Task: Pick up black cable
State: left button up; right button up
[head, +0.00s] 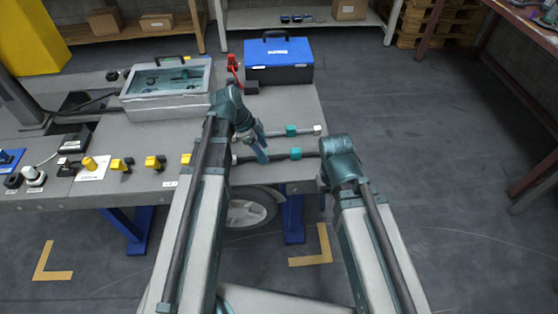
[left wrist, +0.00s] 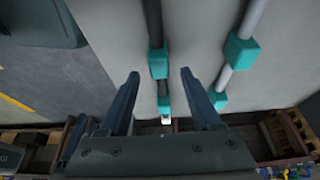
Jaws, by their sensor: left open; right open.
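The black cable (head: 275,156) lies straight along the right part of the table and has a teal block (head: 295,153) on it. In the left wrist view the black cable (left wrist: 154,25) runs down the picture between the two fingers, with teal blocks (left wrist: 158,62) on it. My left gripper (head: 262,150) is above the cable near the table's front edge. In the left wrist view its fingers (left wrist: 158,75) are apart and empty. A paler grey cable (head: 270,133) with its own teal block lies parallel behind. My right arm's wrist is beside the table's right edge; its fingers are hidden.
A grey clear-lidded case (head: 165,108) and a blue toolbox (head: 278,61) stand at the back of the table (head: 215,185). Yellow and black parts (head: 122,164) line the front left. Open floor lies to the right.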

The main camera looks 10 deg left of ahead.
pick_arm(q)
jog(key=b+x, duration=0.1)
jog(key=x, duration=0.1)
jog(key=shift+f, duration=0.25)
jog(key=shift+r, duration=0.1)
grip_shut()
